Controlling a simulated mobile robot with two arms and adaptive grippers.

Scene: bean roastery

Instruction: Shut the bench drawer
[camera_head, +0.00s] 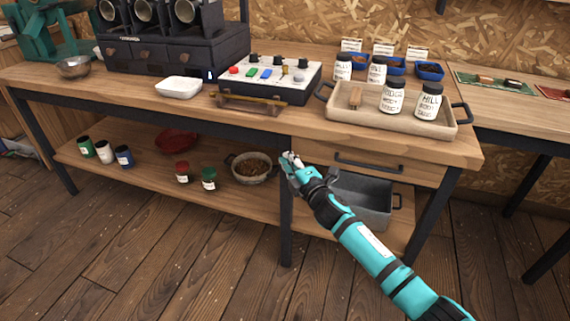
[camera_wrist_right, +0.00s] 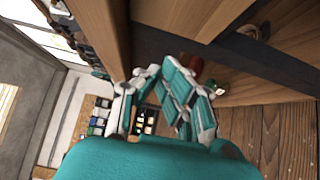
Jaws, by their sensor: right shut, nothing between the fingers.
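The bench drawer (camera_head: 400,172) is at the right end of the workbench, under the top. Its wooden front has a dark bar handle (camera_head: 368,164). The front looks about level with the bench frame, with no open inside showing; a small gap cannot be ruled out. My right gripper (camera_head: 291,160) is shut and empty, by the drawer front's left end and the dark middle leg. Whether it touches the wood I cannot tell. In the right wrist view its fingers (camera_wrist_right: 168,100) show near wooden boards and a dark post. My left gripper is not in view.
On the bench top (camera_head: 130,85) stand a tray (camera_head: 345,120) with white jars, a control panel (camera_head: 268,78) and a white dish (camera_head: 178,87). The lower shelf holds a grey bin (camera_head: 365,205), a pot (camera_head: 250,167) and several cans. The floor in front is clear.

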